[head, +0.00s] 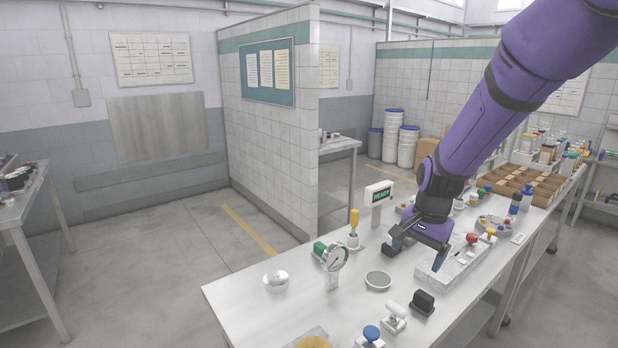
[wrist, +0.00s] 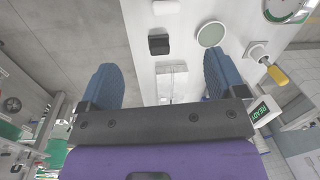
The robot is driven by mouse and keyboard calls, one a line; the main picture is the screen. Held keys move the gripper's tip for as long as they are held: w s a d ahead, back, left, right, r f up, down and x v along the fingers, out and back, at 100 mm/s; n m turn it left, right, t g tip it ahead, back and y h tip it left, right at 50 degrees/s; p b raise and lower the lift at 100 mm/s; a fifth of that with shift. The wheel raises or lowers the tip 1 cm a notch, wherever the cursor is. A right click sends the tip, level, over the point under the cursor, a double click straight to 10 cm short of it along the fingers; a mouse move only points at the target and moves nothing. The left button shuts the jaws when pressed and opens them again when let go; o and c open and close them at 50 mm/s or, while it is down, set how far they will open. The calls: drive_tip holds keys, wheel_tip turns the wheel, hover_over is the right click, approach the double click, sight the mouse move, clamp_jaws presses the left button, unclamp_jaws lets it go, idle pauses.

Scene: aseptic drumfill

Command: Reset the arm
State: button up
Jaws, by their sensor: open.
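My purple arm reaches in from the upper right in the head view. My gripper (head: 416,254) is over the white work table (head: 235,305), pointing down. In the wrist view my gripper (wrist: 163,80) shows two blue ribbed fingers spread wide apart. Nothing is held between them. A white block-like item (wrist: 172,82) on the table shows between and beyond the fingers. The exact height of the fingertips above the table is hard to tell.
A cardboard divider box (head: 525,183) is farther right. The table's left front corner is fairly clear.

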drive_tip(key=s+d+r+n+t, duration=0.2)
drive_tip(key=s+d+r+n, duration=0.1)
drive_tip(key=s+r, duration=0.6)
drive_tip(key=s+d+r+n+t+h, duration=0.1)
drive_tip(key=s+r+n, duration=0.5)
drive_tip(key=s, duration=1.1)
wheel_tip(320, 180, up, 4)
drive_tip(key=shift+d+r+t, duration=0.15)
drive_tip(key=shift+d+t, duration=0.55)
drive_tip(key=shift+d, duration=0.2)
